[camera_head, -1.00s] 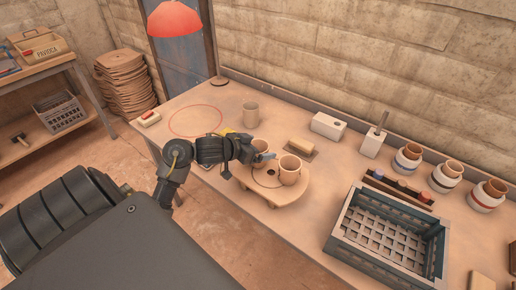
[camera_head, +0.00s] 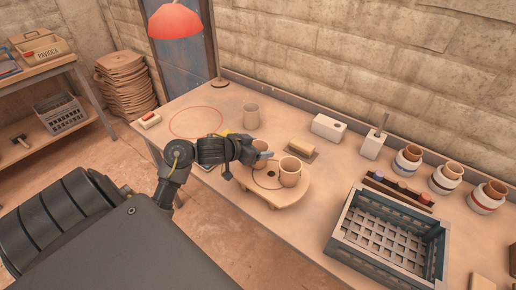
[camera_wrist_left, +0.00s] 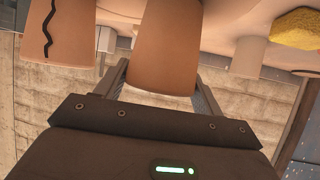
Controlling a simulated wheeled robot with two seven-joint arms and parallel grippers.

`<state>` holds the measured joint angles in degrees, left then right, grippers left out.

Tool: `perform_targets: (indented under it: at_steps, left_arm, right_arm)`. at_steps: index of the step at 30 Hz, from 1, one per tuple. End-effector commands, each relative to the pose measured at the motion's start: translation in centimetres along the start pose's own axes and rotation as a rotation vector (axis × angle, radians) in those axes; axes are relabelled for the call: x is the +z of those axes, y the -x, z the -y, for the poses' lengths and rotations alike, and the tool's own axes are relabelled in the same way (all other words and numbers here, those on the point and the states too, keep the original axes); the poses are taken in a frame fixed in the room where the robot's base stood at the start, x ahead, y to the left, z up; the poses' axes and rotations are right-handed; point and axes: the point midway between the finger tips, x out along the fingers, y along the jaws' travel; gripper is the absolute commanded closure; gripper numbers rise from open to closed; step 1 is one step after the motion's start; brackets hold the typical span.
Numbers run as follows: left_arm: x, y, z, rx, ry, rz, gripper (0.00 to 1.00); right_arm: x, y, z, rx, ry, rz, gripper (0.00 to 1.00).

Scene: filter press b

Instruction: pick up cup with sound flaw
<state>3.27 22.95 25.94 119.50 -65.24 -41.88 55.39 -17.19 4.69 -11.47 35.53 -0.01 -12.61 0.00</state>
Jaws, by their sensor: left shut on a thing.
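My left gripper (camera_head: 262,157) is shut on a plain tan cup (camera_wrist_left: 167,50), which fills the middle of the left wrist view between the two fingers. In the head view this cup (camera_head: 261,145) is partly hidden by the gripper, at the back left of a round wooden stand (camera_head: 273,198). A second cup (camera_head: 290,172) stands on the right of the stand. In the left wrist view a cup with a black wavy line (camera_wrist_left: 62,30) is at the left, apart from the gripper. A third cup (camera_head: 251,115) stands farther back on the table. My right gripper is not in view.
A dark crate (camera_head: 338,238) stands empty to the right. Behind it are several banded jars (camera_head: 406,159) and a small rack (camera_head: 398,190). A yellow sponge (camera_wrist_left: 297,28) shows in the wrist view. The table inside the red ring (camera_head: 196,121) is clear.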

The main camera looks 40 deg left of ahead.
Motion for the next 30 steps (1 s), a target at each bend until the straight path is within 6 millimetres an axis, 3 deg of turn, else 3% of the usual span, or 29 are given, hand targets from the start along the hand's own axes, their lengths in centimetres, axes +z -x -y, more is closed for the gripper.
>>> perform_targets:
  at_steps: [6, 14, 21, 30]
  left_arm:
    - [-3.2, 1.7, 0.1, -0.001, -0.01, -0.003, 0.58]
    - [-7.5, 7.6, -4.5, 0.002, -0.011, -0.003, 0.58]
    - [-7.8, 11.6, -9.7, 0.006, 0.005, 0.002, 0.58]
    - [-7.6, 12.9, -11.5, 0.003, 0.004, 0.0, 0.58]
  right_arm:
    - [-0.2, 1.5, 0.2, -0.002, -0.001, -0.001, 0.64]
    - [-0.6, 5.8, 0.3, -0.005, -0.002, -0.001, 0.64]
    - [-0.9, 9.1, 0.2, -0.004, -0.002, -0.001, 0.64]
    - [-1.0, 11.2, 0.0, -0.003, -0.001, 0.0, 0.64]
